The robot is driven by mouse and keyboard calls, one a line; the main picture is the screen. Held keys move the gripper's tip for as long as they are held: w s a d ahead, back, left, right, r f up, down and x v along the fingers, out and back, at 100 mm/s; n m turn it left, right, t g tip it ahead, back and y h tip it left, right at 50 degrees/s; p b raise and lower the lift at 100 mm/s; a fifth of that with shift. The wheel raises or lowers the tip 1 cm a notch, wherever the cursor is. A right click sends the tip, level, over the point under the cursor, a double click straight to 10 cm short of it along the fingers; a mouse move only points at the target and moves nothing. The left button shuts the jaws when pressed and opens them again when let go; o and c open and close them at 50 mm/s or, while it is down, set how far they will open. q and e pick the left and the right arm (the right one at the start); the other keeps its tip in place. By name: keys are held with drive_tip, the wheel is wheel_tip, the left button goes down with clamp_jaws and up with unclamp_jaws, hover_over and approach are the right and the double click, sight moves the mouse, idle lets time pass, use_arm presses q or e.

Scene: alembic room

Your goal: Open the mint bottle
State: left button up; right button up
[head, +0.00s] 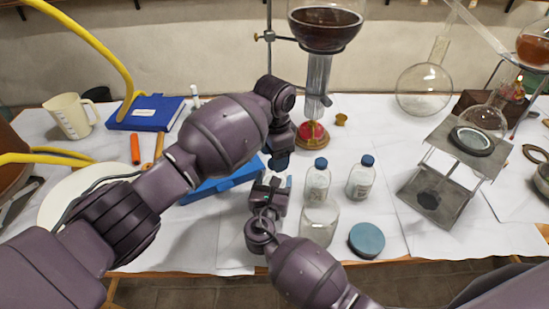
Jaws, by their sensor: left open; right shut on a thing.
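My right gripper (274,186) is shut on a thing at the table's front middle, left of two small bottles. The thing is mostly hidden by the gripper; only small teal patches show at its tips, and I cannot tell whether they are the mint bottle or finger pads. My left gripper (280,162) is open, just above and behind the right one, pointing down. Its fingertips are small and dark, and I cannot tell if they touch anything. No bottle is clearly mint coloured.
Close right stand two clear bottles with blue caps, one nearer (317,182) and one farther right (361,178). A clear jar (319,224) and round blue lid (366,240) are in front. A metal stand (440,190) is right.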

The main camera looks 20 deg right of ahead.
use_arm(q)
drive_tip(key=shift+r, duration=1.6)
drive_tip(key=shift+c, duration=0.3)
wheel_tip(320, 180, up, 3)
drive_tip(key=m, duration=0.4)
drive_tip(key=shift+f+m, duration=0.25)
drive_tip(key=shift+m, duration=0.05)
drive_tip(key=shift+f, duration=3.6)
drive_tip(key=c, duration=1)
drive_tip(key=o, duration=1.1)
drive_tip(key=shift+c, duration=0.2)
drive_tip(key=shift+r, duration=0.15)
